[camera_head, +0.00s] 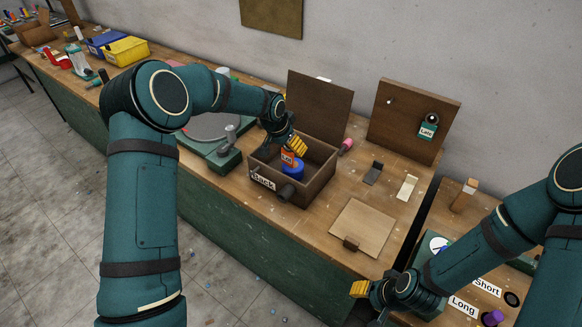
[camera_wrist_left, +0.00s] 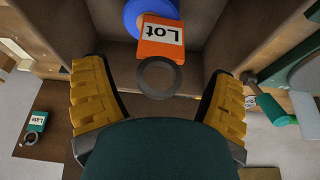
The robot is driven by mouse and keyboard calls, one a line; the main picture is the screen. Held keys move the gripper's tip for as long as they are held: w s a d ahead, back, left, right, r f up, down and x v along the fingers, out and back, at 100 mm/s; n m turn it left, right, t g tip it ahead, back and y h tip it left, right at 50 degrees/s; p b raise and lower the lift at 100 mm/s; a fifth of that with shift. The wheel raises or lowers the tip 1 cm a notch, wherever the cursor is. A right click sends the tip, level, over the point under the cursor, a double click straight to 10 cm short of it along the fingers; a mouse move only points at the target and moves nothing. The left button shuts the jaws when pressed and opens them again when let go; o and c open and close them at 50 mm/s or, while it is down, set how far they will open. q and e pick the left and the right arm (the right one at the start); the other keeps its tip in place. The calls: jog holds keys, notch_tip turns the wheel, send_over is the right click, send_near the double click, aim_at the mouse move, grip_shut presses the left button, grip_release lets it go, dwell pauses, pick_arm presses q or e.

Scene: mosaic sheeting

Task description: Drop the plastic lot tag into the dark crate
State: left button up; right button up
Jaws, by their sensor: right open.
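The orange lot tag (camera_head: 288,158) reads "Lot" and has a dark ring; it also shows in the left wrist view (camera_wrist_left: 160,42). It is over or inside the dark brown crate (camera_head: 318,187), next to a blue round thing (camera_head: 292,171); whether it rests on anything is unclear. My left gripper (camera_head: 296,146) is at the crate opening. Its yellow fingers are spread wide, with the tag's ring (camera_wrist_left: 160,78) seen between them and touching neither. My right gripper (camera_head: 364,289) is open, low at the right, near the bench's front edge, its fingertips partly hidden.
A raised brown panel (camera_head: 320,103) stands behind the crate, and a board with a green tag (camera_head: 428,130) stands to its right. A flat wooden plate (camera_head: 362,230) lies on the bench. A grey turntable (camera_head: 208,125) is left of the crate. Blue and yellow bins stand far left.

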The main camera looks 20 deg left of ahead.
pick_arm(q)
jog(key=v, duration=1.2)
jog(key=shift+s+f, duration=0.1)
